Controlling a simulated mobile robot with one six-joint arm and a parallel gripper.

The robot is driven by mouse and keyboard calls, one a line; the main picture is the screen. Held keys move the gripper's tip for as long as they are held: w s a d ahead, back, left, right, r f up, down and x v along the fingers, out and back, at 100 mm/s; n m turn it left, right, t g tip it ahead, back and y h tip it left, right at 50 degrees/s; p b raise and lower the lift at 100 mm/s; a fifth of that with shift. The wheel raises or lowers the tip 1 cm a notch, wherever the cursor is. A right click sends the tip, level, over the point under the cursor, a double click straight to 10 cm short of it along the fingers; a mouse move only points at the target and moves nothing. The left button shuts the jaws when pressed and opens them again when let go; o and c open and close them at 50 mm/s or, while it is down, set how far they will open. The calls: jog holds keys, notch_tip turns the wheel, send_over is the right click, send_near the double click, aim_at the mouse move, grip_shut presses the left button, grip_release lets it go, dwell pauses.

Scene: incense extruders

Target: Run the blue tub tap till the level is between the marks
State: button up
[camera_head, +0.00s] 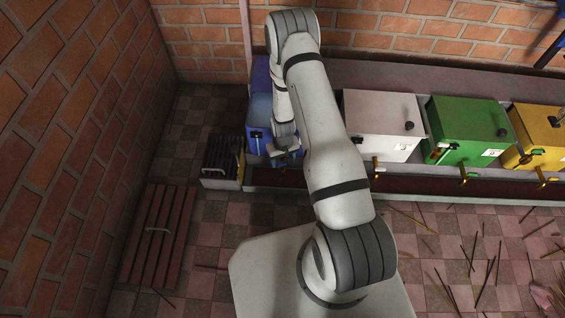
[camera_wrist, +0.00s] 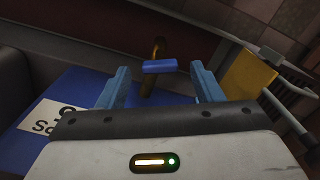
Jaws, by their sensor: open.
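The blue tub (camera_head: 258,110) stands at the left end of the row, partly hidden behind my arm. In the wrist view its blue side (camera_wrist: 75,112) carries a white label, partly covered by my gripper. A brass tap with a blue handle (camera_wrist: 160,66) shows just beyond my fingertips, roughly centred between them. My gripper (camera_wrist: 158,84) is open, with one blue finger on each side and nothing between them. In the head view my gripper (camera_head: 286,157) is at the front of the blue tub. The level and the marks cannot be made out.
White (camera_head: 380,118), green (camera_head: 468,128) and yellow (camera_head: 540,130) boxes with front taps stand to the right. A slatted crate (camera_head: 222,158) is beside the blue tub, and a slatted wooden panel (camera_head: 158,235) lies left. Thin sticks litter the floor at right.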

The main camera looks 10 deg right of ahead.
aim_at(283, 163)
jog(key=shift+f, duration=0.6)
jog(key=c, duration=1)
jog(key=m, duration=0.5)
jog(key=o, duration=1)
notch_tip(283, 163, up, 8)
jog(key=p, duration=0.2)
jog(key=shift+p, duration=0.35)
